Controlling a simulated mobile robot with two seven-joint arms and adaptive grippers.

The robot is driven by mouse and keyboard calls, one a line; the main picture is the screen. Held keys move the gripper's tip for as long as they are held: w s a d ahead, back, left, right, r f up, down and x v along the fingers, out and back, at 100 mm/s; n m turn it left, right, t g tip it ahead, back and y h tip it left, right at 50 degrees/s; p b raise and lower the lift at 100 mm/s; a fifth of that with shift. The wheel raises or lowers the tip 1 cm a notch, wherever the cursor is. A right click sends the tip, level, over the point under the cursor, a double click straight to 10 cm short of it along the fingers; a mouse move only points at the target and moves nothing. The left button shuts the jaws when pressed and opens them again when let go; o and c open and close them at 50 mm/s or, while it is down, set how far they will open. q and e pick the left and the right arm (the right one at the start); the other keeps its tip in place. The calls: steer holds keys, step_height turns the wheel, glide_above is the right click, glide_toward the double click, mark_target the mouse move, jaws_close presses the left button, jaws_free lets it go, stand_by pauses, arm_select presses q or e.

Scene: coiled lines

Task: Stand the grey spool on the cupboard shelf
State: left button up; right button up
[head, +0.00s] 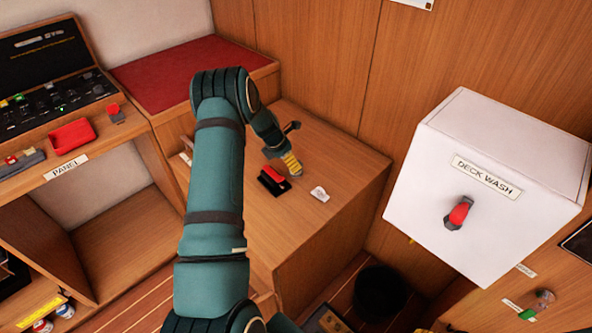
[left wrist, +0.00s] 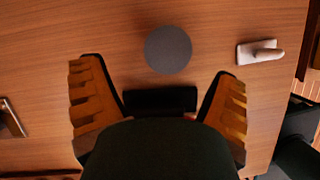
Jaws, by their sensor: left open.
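My left gripper (head: 291,164) has yellow ribbed fingers and reaches down over a wooden locker top (head: 335,205). In the left wrist view its fingers (left wrist: 158,95) are spread wide with nothing held between them. A dark grey round disc (left wrist: 168,50) lies just beyond the fingertips and looks like the end face of the grey spool. I do not make it out in the head view; the gripper may hide it. Open wooden compartments (head: 105,225) stand at the left; I cannot tell whether they are the cupboard. My right gripper is not in view.
A red-and-black object (head: 273,179) and a small white fitting (head: 319,194) sit near the gripper. A white deck wash box (head: 490,180) juts out at the right. A black bin (head: 380,292) stands below. The locker top's front is clear.

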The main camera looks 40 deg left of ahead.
arm_select(q)
steer(key=x, duration=0.1)
steer(key=b+x, duration=0.1)
steer(key=x, duration=0.3)
steer(key=shift+d+f, duration=0.1)
steer(key=shift+d, duration=0.25)
steer(key=c, duration=1.3)
steer(key=shift+c, duration=0.5)
step_height(320, 180, up, 10)
steer(key=shift+s+r+p, duration=0.1)
steer(key=shift+p, duration=0.95)
